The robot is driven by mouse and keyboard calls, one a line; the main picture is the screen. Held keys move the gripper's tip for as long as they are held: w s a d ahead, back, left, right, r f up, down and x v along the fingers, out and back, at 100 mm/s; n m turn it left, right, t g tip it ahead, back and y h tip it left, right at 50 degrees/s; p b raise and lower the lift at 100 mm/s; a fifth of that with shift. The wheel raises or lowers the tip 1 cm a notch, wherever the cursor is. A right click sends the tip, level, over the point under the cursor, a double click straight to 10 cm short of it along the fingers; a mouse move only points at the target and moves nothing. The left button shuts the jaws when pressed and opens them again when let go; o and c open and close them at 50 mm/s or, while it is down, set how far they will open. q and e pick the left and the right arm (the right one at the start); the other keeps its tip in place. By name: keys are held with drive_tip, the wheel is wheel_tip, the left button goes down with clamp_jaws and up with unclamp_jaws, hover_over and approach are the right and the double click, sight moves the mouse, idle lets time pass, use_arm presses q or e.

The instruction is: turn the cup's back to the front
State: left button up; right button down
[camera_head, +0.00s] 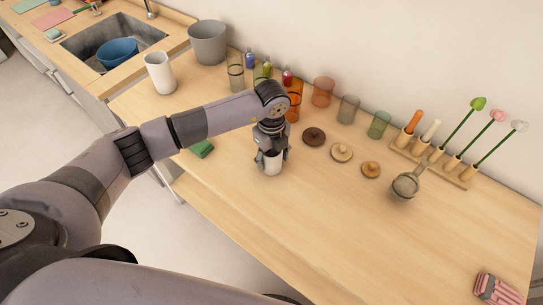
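The gripper and wrist hide the cup's top. I cannot tell whether the fingers press on the cup or only surround it, nor which side of the cup is its back. A taller white cup (159,74) stands upright at the table's left end. My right gripper is not in view.
A green sponge (202,148) lies left of the gripper. Behind it stand coloured glasses (323,92) and small bottles. Round lids (342,152), a strainer (406,185) and a wooden rack (430,160) are to the right. The front right of the table is mostly clear.

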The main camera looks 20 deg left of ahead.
use_arm(q)
drive_tip(key=o, duration=0.4)
wheel_tip(320, 180, up, 12)
idle(0.6)
